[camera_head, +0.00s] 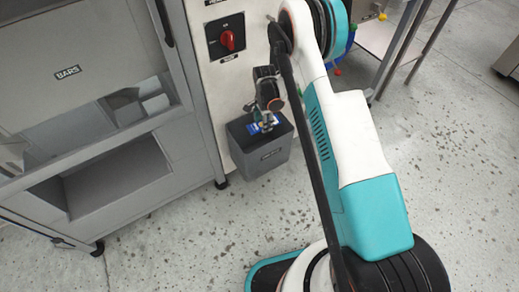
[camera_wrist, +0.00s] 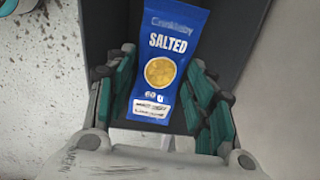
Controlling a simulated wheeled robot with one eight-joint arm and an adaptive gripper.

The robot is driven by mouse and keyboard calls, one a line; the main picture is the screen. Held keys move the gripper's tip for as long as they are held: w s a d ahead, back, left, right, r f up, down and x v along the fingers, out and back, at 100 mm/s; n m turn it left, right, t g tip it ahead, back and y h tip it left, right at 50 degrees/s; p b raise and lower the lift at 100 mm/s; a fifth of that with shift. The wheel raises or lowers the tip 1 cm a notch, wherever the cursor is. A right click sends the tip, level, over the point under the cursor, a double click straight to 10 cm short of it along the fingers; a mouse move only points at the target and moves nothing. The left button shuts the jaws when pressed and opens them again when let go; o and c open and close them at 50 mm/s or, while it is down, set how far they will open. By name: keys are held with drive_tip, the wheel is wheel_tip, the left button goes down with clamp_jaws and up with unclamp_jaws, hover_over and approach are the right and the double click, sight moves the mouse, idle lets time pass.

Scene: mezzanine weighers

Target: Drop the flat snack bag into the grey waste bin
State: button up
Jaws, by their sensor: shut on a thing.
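The flat snack bag (camera_wrist: 168,62) is blue, marked "SALTED", with a round yellow picture. My gripper (camera_wrist: 160,100) is shut on the lower part of the bag in the wrist view, with a finger on each side. In the head view my gripper (camera_head: 267,117) points down above the grey waste bin (camera_head: 264,155), and a small blue part of the bag (camera_head: 262,125) shows at the bin's mouth. The dark bin (camera_wrist: 237,40) lies behind the bag in the wrist view. How deep the bag is relative to the rim I cannot tell.
A grey cabinet (camera_head: 70,70) labelled "BARS" with open compartments stands at the left. A white panel with a red rotary switch (camera_head: 227,40) rises behind the bin. A metal table (camera_head: 390,40) stands at the upper right. The speckled floor (camera_head: 180,235) in front is clear.

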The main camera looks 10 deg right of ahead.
drive_tip(key=shift+f, duration=0.1)
drive_tip(key=o, duration=1.1)
drive_tip(key=shift+o, duration=0.2)
wheel_tip(320, 180, up, 12)
